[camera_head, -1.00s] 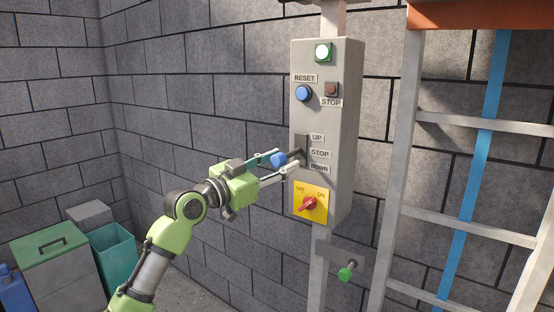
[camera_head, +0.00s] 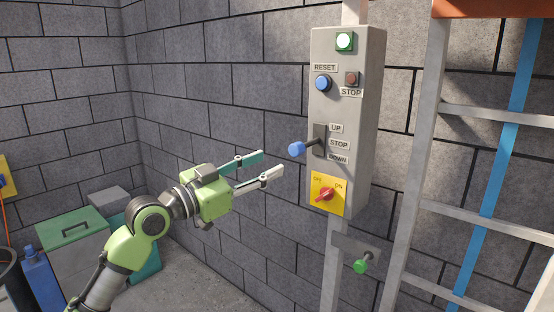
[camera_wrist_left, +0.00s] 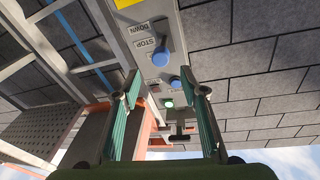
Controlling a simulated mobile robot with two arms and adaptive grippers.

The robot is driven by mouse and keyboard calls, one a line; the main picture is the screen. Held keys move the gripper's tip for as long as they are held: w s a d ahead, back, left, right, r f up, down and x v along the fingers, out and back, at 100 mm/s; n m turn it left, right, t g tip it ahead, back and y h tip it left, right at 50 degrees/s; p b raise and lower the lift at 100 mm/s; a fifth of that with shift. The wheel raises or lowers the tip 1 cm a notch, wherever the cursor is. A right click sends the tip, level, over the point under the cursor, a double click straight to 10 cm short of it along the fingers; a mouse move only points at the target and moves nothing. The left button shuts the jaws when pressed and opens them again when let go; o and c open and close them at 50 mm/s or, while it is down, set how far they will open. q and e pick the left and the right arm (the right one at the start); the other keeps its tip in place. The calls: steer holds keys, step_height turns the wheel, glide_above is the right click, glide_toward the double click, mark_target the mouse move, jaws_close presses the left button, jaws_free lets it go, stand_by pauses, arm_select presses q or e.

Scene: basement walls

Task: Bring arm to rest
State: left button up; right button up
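My left gripper (camera_head: 272,167) is open and empty in the head view, in front of the wall and to the lower left of the control box. Its two fingers are apart and touch nothing. The grey control box (camera_head: 363,120) is on a post. Its lever with a blue knob (camera_head: 297,149) sticks out beside the STOP label, clear of the gripper. In the left wrist view the blue knob (camera_wrist_left: 160,57) shows beyond and between the open fingers (camera_wrist_left: 162,100). My right gripper is in neither view.
A red switch (camera_head: 325,194) on a yellow plate and a green knob (camera_head: 361,266) sit below the lever. A ladder (camera_head: 417,150) stands to the right. A green-lidded box (camera_head: 75,240), a blue container (camera_head: 40,275) and a teal bin (camera_head: 148,262) are at lower left.

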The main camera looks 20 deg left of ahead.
arm_select(q)
steer(key=shift+s+a, duration=0.2)
steer(key=shift+s, duration=0.3)
steer(key=shift+f, duration=0.1)
